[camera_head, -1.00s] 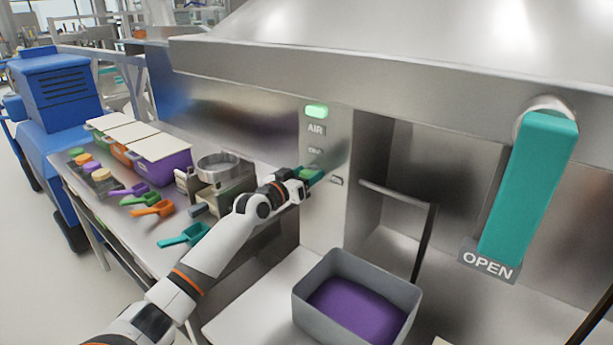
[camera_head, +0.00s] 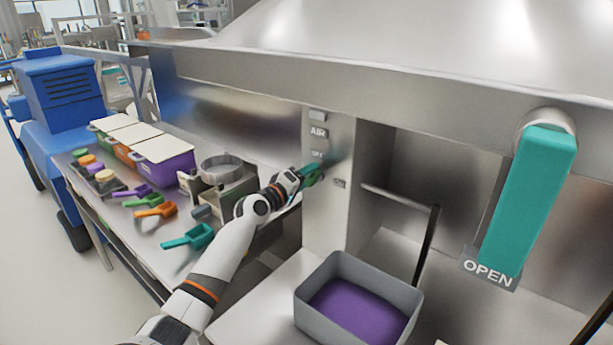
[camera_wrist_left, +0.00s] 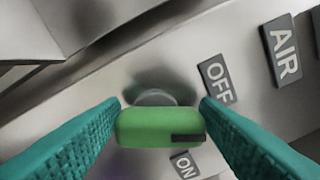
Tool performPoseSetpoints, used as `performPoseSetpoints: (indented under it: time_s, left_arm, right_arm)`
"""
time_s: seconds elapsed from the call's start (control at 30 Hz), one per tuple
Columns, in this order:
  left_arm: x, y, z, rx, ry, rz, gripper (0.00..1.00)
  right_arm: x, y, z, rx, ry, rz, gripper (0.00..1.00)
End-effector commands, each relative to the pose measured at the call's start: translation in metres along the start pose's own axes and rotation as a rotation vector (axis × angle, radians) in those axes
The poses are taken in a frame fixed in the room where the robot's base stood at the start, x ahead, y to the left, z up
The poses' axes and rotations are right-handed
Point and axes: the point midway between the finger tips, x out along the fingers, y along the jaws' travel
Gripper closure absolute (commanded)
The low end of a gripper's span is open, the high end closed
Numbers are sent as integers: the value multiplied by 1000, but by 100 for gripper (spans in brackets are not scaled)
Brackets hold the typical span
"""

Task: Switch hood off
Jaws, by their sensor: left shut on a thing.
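The hood's control panel (camera_head: 330,215) stands in the middle of the head view, with an AIR label (camera_head: 319,132) and an OFF label (camera_head: 317,154). The light (camera_head: 318,115) above AIR is grey and unlit. My left gripper (camera_head: 313,176) is at the panel, its teal fingers shut on the green switch knob (camera_wrist_left: 160,127). In the wrist view the knob sits between both fingers, its dark mark toward the right. The OFF label (camera_wrist_left: 216,79) is up and right of the knob, the ON label (camera_wrist_left: 184,165) below it. My right gripper is out of view.
A grey bin (camera_head: 303,318) with purple contents stands below the panel. A teal handle (camera_head: 528,205) with an OPEN sign (camera_head: 489,270) hangs at the right. A side table at the left holds scoops, lidded tubs and a round metal sieve (camera_head: 222,167).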

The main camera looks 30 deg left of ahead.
Motion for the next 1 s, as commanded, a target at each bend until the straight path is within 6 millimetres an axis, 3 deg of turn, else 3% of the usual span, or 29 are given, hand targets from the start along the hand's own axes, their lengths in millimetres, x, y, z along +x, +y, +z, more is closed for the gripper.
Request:
performPoseSetpoints:
  time_s: [0.5,1.0]
  left_arm:
    - [0,4,1,-384,0,0,66]
    - [0,6,1,-480,-1,1,66]
  right_arm:
    - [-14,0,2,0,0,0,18]
    - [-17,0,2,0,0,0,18]
